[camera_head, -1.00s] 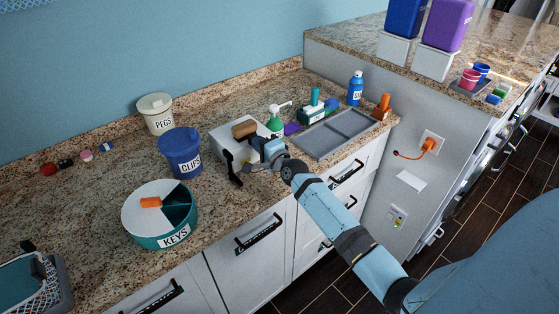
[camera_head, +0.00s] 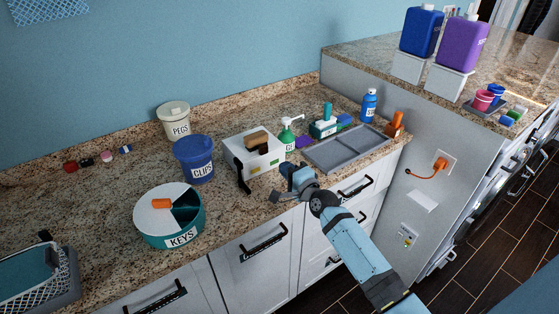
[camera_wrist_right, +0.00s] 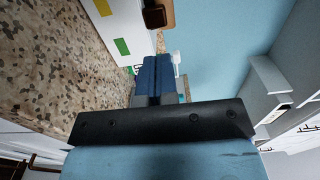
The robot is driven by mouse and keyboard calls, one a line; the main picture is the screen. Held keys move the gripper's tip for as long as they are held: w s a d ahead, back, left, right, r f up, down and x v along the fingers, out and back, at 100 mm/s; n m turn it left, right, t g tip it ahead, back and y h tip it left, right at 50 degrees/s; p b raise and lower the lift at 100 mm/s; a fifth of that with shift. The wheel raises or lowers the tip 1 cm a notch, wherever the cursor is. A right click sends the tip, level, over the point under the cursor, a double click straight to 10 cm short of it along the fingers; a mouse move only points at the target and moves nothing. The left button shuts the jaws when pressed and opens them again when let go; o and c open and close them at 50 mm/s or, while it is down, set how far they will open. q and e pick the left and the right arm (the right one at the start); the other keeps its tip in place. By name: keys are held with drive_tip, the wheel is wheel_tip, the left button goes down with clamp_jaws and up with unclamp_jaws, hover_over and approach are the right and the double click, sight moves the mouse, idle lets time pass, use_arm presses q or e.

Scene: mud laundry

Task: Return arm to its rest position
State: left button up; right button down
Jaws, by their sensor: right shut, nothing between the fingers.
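My right arm comes in from the lower right in the head view. My right gripper (camera_head: 281,183) is at the front edge of the counter, in front of the white box (camera_head: 240,157). It is shut and empty. In the right wrist view its blue fingers (camera_wrist_right: 154,80) lie side by side, pressed together. My left gripper is not in view.
On the granite counter (camera_head: 110,190) stand a teal KEYS tub (camera_head: 155,228), a blue CLIPS bucket (camera_head: 193,160), a PEGS bucket (camera_head: 173,122) and a grey tray (camera_head: 345,150). A basket (camera_head: 65,275) is at the lower left. The floor (camera_head: 480,260) at right is open.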

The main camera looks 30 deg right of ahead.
use_arm(q)
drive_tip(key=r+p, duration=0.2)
drive_tip(key=p, duration=0.1)
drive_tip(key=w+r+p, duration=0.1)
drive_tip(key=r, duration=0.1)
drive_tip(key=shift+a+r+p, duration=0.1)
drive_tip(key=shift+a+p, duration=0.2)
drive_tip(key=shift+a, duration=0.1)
use_arm(e)
drive_tip(key=s+a+f+n+g, duration=0.2)
drive_tip(key=s+a+f+n, duration=0.2)
drive_tip(key=s, duration=0.6)
drive_tip(key=s+a+f+n+g+y, duration=0.1)
drive_tip(key=s+a+f+n, duration=0.3)
drive_tip(key=s+n, duration=0.5)
drive_tip(key=s+a+f+n+g, duration=0.4)
drive_tip(key=s+a+n, duration=0.3)
drive_tip(key=s, duration=0.5)
drive_tip(key=shift+a+f+y, duration=0.3)
drive_tip(key=shift+a+f, duration=0.05)
drive_tip(key=shift+f, duration=0.25)
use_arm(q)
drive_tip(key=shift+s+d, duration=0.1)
